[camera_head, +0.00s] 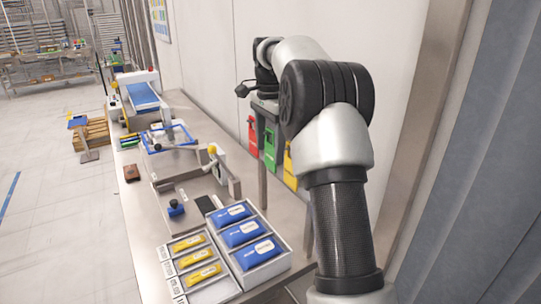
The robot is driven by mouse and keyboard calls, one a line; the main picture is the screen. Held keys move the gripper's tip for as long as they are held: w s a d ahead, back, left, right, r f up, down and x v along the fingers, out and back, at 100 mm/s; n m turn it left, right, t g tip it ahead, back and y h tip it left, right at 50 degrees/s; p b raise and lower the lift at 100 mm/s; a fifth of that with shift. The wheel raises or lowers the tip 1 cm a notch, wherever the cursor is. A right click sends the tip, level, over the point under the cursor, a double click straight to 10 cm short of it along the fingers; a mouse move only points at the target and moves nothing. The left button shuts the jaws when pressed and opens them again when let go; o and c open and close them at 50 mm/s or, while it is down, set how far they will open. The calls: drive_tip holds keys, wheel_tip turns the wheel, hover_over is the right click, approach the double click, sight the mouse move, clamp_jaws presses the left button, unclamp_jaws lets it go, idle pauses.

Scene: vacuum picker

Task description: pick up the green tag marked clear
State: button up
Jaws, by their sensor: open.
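A green tag (270,148) hangs in a row on the grey rack against the wall, between a red tag (253,138) and a yellow tag (290,167). Its marking is too small to read. My gripper (242,90) is small and dark at the far end of my arm, above and left of the tags, apart from them. It is open, with nothing seen in it. My arm's links cover the area to the right of the tags and part of the rack's top.
The long bench holds a tray of blue packs (242,234), a tray of yellow packs (199,259), a clamp fixture (214,158), a brown block (131,173) and a blue-framed device (168,138). A blue conveyor (143,95) stands at the far end. The floor at left is mostly clear.

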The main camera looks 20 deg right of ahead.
drive_tip(key=shift+f, duration=0.75)
drive_tip(key=c, duration=1.1)
drive_tip(key=shift+r, duration=0.6)
drive_tip(key=s+a, duration=0.1)
drive_tip(key=a, duration=0.5)
drive_tip(key=s+a+b, duration=0.1)
drive_tip(key=a, duration=0.4)
drive_tip(key=s+a+b, duration=0.1)
drive_tip(key=a, duration=0.5)
drive_tip(key=shift+s+a+r, duration=0.15)
drive_tip(key=shift+s+a, duration=0.05)
drive_tip(key=shift+a, duration=0.15)
